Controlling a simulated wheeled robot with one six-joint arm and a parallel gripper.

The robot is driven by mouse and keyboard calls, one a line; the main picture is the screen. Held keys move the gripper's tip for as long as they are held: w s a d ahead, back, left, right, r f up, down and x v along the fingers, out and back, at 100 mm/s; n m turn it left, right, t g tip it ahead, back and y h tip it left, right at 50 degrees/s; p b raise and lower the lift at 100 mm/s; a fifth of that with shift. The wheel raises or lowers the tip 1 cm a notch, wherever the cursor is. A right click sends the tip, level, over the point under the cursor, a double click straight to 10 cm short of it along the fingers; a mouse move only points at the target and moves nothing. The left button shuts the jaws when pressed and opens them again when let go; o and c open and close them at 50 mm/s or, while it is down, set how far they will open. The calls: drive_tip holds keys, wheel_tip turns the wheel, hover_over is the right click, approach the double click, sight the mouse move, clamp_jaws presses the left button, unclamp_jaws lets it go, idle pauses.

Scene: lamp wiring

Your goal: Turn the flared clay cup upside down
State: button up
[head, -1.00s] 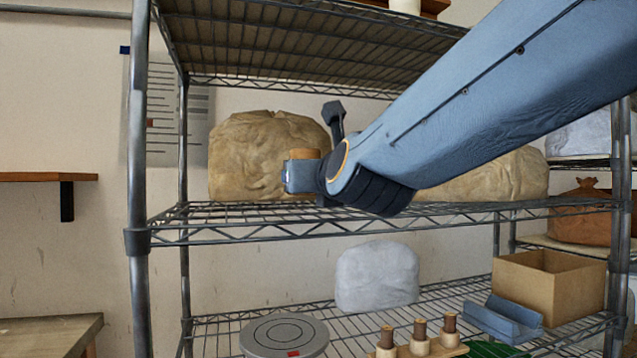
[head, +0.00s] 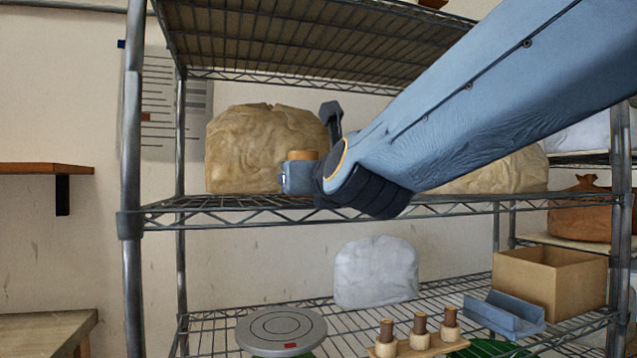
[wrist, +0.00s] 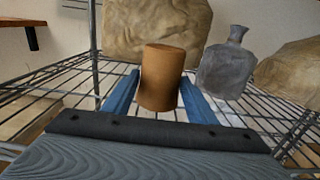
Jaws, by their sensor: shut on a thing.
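The clay cup (wrist: 162,78) is a plain orange-brown piece held between the two blue fingers of my gripper (wrist: 160,95). In the wrist view it stands roughly upright with a flat, closed-looking end on top; its lower end is hidden. In the head view only a short orange band of the cup (head: 303,155) shows above my gripper (head: 297,178). My gripper is shut on the cup, in front of the tan bag and close to the level of the middle wire shelf (head: 230,205). I cannot tell whether the cup touches the shelf.
A tan wrapped bag (head: 262,145) stands behind the cup. A grey bottle (wrist: 226,68) stands to its right, with another tan bag (wrist: 292,75) beyond. A metal post (head: 133,120) is on the left. The lower shelf holds a turntable (head: 281,329) and a cardboard box (head: 550,283).

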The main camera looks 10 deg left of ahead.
drive_tip(key=shift+f+b, duration=0.3)
drive_tip(key=shift+b, duration=0.05)
drive_tip(key=o, duration=1.3)
drive_tip(key=shift+o, duration=0.2)
drive_tip(key=shift+f, duration=0.1)
drive_tip(key=v, duration=0.5)
drive_tip(key=shift+d+b, duration=0.15)
drive_tip(key=shift+b, duration=0.2)
drive_tip(key=shift+s+d+p, duration=0.3)
drive_tip(key=shift+s+p, duration=0.05)
drive_tip(key=shift+p, duration=0.8)
drive_tip(key=s+p, duration=0.1)
drive_tip(key=p, duration=0.1)
drive_tip(key=shift+s+d+p, duration=0.15)
drive_tip(key=shift+d+p, duration=0.2)
drive_tip(key=shift+s, duration=0.15)
